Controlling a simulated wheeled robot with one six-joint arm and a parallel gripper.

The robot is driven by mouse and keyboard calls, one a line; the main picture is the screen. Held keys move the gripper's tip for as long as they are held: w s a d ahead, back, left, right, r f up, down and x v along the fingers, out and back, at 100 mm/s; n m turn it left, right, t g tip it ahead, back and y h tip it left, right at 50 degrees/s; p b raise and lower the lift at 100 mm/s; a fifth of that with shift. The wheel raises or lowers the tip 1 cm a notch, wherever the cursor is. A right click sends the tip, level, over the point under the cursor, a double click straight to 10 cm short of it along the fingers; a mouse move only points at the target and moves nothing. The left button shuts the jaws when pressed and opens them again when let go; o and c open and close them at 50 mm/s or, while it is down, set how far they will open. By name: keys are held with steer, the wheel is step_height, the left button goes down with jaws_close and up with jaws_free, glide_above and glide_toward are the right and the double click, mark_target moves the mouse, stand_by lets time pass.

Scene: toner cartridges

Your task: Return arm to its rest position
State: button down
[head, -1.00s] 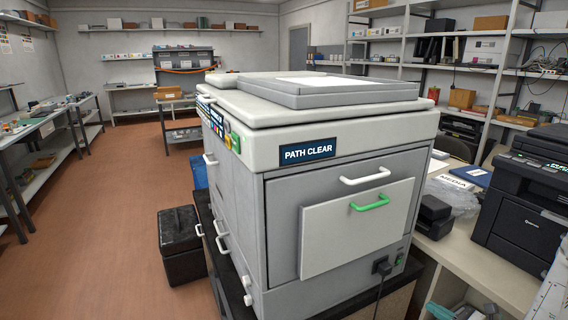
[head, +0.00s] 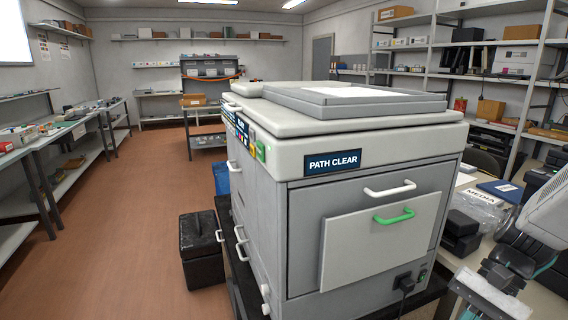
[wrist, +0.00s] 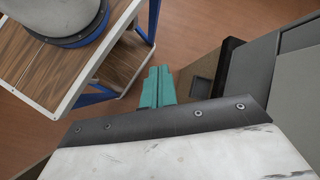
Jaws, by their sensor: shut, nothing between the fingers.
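My gripper shows in the wrist view as two teal fingers (wrist: 157,88) pressed together with nothing between them. They point down toward the floor, apart from anything around them. In the head view my arm, with its white and dark links, stands at the right edge, in front of the side bench. The fingertips are not clear there, low at the bottom edge. The large grey machine (head: 368,250) stands left of the arm, with a "PATH CLEAR" sign (head: 332,163).
A side bench (head: 468,262) behind my arm holds a bag marked "MEDIA" (head: 478,205) and dark boxes. A black case (head: 211,250) stands on the floor left of the machine. Open brown floor (head: 120,230) lies at the left. Shelves line the back and right walls.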

steer(key=s+a+r+n+t+h, duration=0.2)
steer(key=s+r+n+h, duration=0.1)
steer(key=r, duration=0.3)
steer(key=s+a+r+n+t+h, duration=0.2)
steer(key=s+r+n+h, duration=0.1)
steer(key=r+n+h, duration=0.1)
step_height(320, 180, up, 2)
steer(key=shift+s+n+t, duration=0.2)
steer(key=shift+n+t, duration=0.1)
steer(key=shift+n, duration=0.3)
